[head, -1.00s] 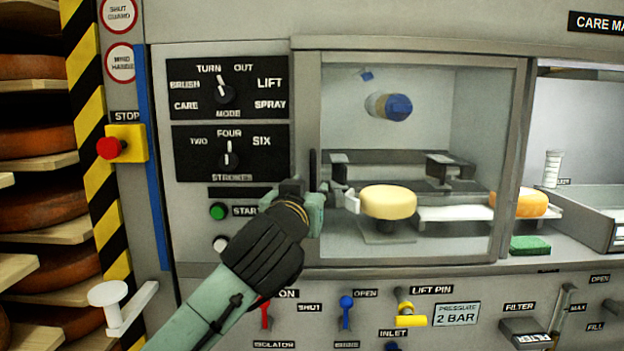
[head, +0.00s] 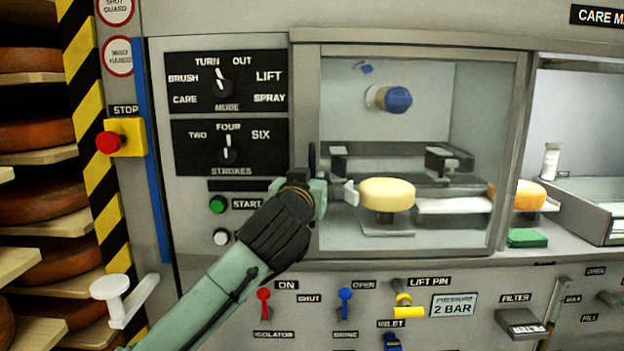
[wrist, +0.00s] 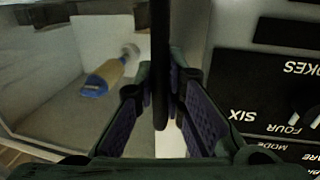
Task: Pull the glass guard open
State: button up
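The glass guard (head: 495,160) is a grey-framed pane across the middle bay of the machine. It stands shut over the bay, with a dark upright handle (head: 312,158) at its left edge. My gripper (head: 312,185) is at this handle. In the wrist view the handle is a black bar (wrist: 160,65) running between my two fingers (wrist: 161,85), whose tips close in on both sides of it. The exact contact is partly hidden. Behind the glass are a pale yellow cheese wheel (head: 386,194) on a small support and a blue-ended roller (head: 396,99).
Left of the guard are the mode knob (head: 222,87), strokes knob (head: 228,153) and green start button (head: 217,204). A red stop button (head: 109,142) is further left. Below are red (head: 264,303) and blue (head: 345,302) levers. Cheese shelves (head: 40,225) stand at far left.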

aim_at(500, 173)
grip_shut()
dwell(0.4)
jog(key=shift+d, duration=0.25)
jog(key=d, duration=3.9)
jog(key=shift+d, duration=0.25)
jog(key=o, duration=0.6)
grip_release()
